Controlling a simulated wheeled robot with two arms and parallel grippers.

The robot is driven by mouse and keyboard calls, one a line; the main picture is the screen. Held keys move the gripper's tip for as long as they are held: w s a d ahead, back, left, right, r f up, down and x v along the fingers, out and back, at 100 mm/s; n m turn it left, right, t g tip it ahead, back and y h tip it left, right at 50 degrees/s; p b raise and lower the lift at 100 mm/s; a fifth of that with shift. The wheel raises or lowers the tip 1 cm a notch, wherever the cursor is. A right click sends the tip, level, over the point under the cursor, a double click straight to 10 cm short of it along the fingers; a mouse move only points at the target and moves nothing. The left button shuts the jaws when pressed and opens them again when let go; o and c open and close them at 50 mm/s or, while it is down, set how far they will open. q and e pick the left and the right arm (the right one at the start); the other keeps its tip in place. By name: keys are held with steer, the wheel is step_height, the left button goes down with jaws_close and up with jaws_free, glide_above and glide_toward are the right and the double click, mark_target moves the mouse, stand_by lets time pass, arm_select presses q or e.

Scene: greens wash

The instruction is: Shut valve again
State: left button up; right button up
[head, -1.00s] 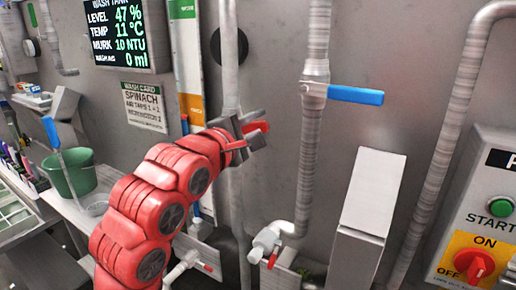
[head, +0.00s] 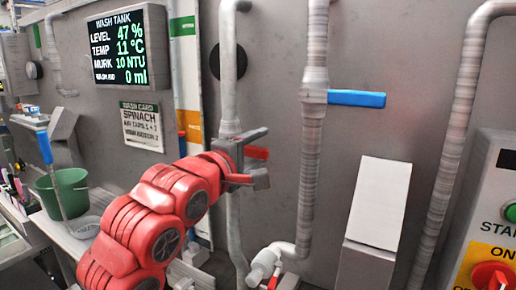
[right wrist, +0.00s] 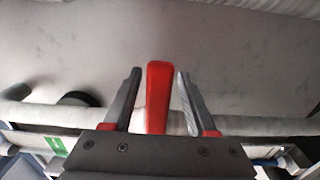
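The red valve handle (head: 257,153) sticks out sideways to the right from a vertical grey pipe (head: 229,70) on the wall. My right gripper (head: 266,158) is at this handle, one finger above it and one below. In the right wrist view the red handle (right wrist: 159,97) stands between the two open fingers (right wrist: 159,72), with a gap on each side. A blue valve handle (head: 357,98) points right from the thicker pipe (head: 314,65), clear of the gripper. My left gripper is out of view.
A grey box with a white sloped top (head: 378,202) stands right of the pipes. A control panel (head: 492,200) is at the right edge. The wash tank display (head: 125,45) shows 0 ml. A green bucket (head: 63,193) stands at left.

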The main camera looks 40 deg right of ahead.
steer(key=b+v, duration=0.4)
steer(key=v, duration=1.3)
steer(key=shift+a+b, duration=0.2)
steer(key=shift+b, duration=0.2)
